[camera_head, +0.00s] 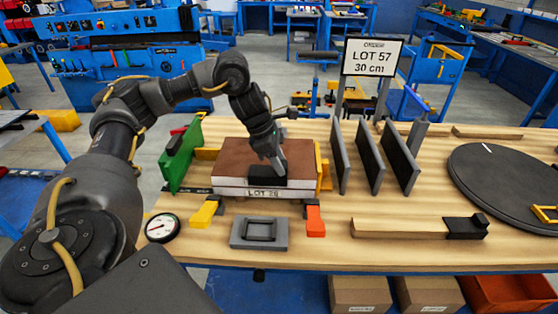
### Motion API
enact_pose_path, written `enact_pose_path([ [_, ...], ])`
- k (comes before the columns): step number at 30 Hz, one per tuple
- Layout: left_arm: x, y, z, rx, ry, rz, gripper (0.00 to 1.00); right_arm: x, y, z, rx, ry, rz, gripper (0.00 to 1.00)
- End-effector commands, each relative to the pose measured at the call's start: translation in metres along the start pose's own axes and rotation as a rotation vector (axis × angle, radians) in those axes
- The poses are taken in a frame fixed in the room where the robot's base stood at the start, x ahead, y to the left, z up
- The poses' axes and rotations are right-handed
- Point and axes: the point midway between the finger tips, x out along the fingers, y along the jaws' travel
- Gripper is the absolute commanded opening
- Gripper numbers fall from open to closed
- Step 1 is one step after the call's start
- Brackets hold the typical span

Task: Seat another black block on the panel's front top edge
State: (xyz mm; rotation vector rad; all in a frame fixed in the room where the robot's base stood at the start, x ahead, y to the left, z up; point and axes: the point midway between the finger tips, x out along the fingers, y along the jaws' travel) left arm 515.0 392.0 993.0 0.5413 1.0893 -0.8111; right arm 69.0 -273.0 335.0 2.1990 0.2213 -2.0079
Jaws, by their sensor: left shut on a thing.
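The panel (230,162) has a brown top and a white front edge marked "LOT 28". It lies on the wooden table between a green plate on its left and a yellow bracket on its right. My left gripper (279,164) points down over the panel's front right part and is shut on a black block (264,176). The block is at the panel's front top edge; I cannot tell whether it bears on the panel. The fingertips are small and partly hidden. My right gripper is not in view.
A green plate (180,158) and a yellow bracket (323,167) flank the panel. A grey fixture (259,233) and a round dial (162,228) are in front. Upright dark plates (368,158), a wooden bar with a black end (400,228) and a dark disc (510,185) stand to the right.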

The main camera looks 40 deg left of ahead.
Motion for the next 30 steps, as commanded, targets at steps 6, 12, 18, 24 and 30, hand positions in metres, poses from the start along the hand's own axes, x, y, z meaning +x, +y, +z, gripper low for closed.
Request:
enact_pose_path([
  [6,0.0,0.0,0.0,0.0,0.0,0.0,0.53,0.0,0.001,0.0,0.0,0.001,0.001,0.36],
  [12,0.0,0.0,0.0,0.0,0.0,0.0,0.61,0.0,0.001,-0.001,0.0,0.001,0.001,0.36],
  [18,-0.004,0.0,0.0,0.0,-0.001,0.001,0.61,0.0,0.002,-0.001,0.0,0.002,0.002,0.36],
  [24,-0.037,0.001,0.002,0.0,-0.003,0.005,0.61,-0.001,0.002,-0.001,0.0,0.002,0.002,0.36],
  [30,-0.078,0.001,0.002,0.0,-0.001,0.005,0.61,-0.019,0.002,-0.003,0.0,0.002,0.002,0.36],
])
